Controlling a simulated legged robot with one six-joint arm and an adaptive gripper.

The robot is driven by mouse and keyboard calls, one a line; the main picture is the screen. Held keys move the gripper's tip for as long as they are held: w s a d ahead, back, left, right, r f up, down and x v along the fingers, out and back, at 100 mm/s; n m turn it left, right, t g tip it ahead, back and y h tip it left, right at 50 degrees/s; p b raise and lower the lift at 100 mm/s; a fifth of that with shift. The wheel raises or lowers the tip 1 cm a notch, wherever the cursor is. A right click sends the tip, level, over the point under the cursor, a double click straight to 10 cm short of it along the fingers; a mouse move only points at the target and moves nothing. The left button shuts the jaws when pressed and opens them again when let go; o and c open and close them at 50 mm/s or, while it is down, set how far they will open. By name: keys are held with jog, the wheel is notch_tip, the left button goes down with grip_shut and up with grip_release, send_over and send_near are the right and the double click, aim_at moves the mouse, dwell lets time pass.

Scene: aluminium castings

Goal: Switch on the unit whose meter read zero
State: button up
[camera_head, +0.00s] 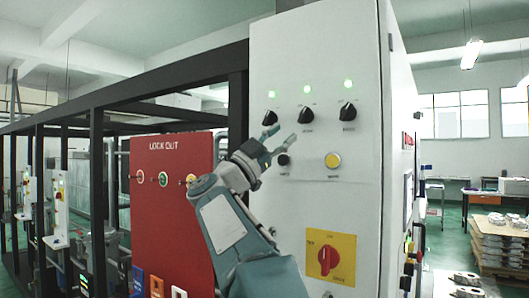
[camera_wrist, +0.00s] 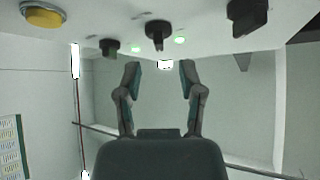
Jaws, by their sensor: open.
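The white control cabinet (camera_head: 318,205) carries three lit green lamps (camera_head: 307,89) above three black selector knobs: a left one (camera_head: 270,118), a middle one (camera_head: 306,115) and a right one (camera_head: 348,111). Below them are a smaller dark knob (camera_head: 283,160) and a yellow button (camera_head: 332,160). My gripper (camera_head: 283,136) is open in front of the panel, just below the left and middle knobs. In the wrist view my gripper (camera_wrist: 159,67) is empty, its fingertips near a black knob (camera_wrist: 157,33); contact cannot be told. I can make out no meter reading.
A red rotary switch (camera_head: 327,258) on a yellow plate sits low on the cabinet. A red lockout board (camera_head: 172,225) stands to the left beside a black frame (camera_head: 237,110). Another white panel (camera_head: 59,205) is far left. Stacked castings (camera_head: 500,245) and open floor lie right.

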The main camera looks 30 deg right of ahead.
jog(key=v, duration=0.6)
jog(key=shift+f, duration=0.3)
jog(key=shift+w, duration=0.1)
jog(key=shift+r, duration=0.1)
